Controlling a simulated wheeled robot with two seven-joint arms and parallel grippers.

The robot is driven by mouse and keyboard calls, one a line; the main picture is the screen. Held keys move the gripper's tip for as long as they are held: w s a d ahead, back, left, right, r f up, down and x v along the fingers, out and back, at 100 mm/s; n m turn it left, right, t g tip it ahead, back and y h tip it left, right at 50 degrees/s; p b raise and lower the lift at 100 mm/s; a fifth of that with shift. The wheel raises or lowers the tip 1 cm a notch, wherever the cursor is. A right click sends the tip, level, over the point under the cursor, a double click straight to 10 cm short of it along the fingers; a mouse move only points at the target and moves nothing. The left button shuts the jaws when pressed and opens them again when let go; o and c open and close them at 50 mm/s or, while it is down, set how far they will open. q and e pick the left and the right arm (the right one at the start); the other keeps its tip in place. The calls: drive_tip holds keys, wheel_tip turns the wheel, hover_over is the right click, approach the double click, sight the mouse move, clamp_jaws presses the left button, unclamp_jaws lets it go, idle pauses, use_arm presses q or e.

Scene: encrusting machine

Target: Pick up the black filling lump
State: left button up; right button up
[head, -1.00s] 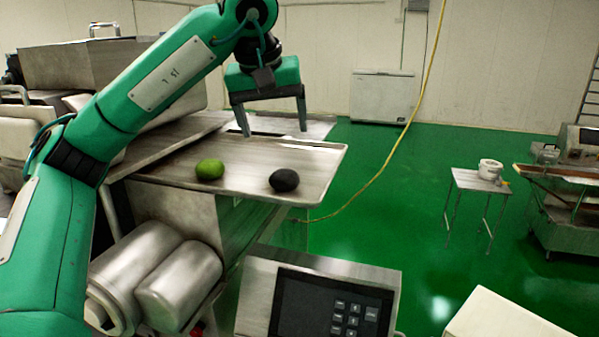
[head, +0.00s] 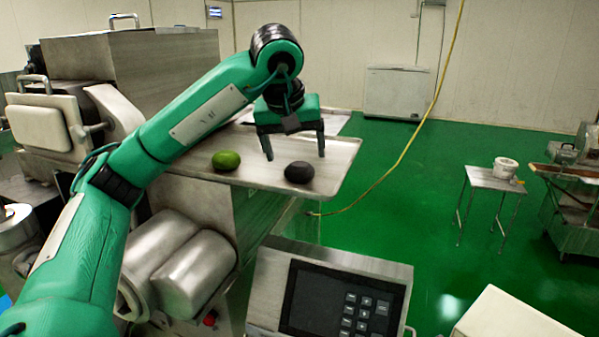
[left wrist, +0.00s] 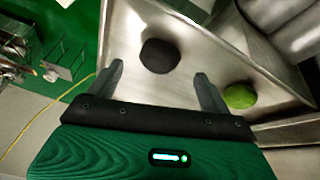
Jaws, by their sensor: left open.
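The black filling lump (head: 299,172) is a dark oval on the steel tray (head: 340,160), near the tray's right side. A green lump (head: 226,160) lies to its left on the same tray. My left gripper (head: 295,156) is open and empty, its fingers pointing down just behind the black lump. In the left wrist view, the black lump (left wrist: 160,56) lies ahead of and between the open fingers (left wrist: 158,80), apart from them. The green lump (left wrist: 239,96) is outside the fingers, to the right. My right gripper does not show.
A control panel (head: 340,300) stands in front of the tray. Steel rollers (head: 190,265) sit below it and a large steel machine (head: 130,70) stands behind left. A small table (head: 490,181) with a white bucket (head: 505,168) is farther right. A yellow hose (head: 430,110) hangs right of the tray.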

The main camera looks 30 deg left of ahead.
sight(298, 166)
use_arm(q)
drive_tip(key=shift+w+f, duration=0.1)
drive_tip(key=shift+f, duration=0.05)
drive_tip(key=p+x, duration=0.3)
drive_tip(key=shift+f, duration=0.35)
drive_tip(key=shift+w+a+f, duration=0.1)
drive_tip(key=shift+w+f, duration=0.15)
drive_tip(key=shift+f, duration=0.3)
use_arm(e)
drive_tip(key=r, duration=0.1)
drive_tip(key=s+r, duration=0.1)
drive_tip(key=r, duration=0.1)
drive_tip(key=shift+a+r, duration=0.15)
use_arm(q)
drive_tip(key=c, duration=1.1)
drive_tip(key=shift+r, duration=0.1)
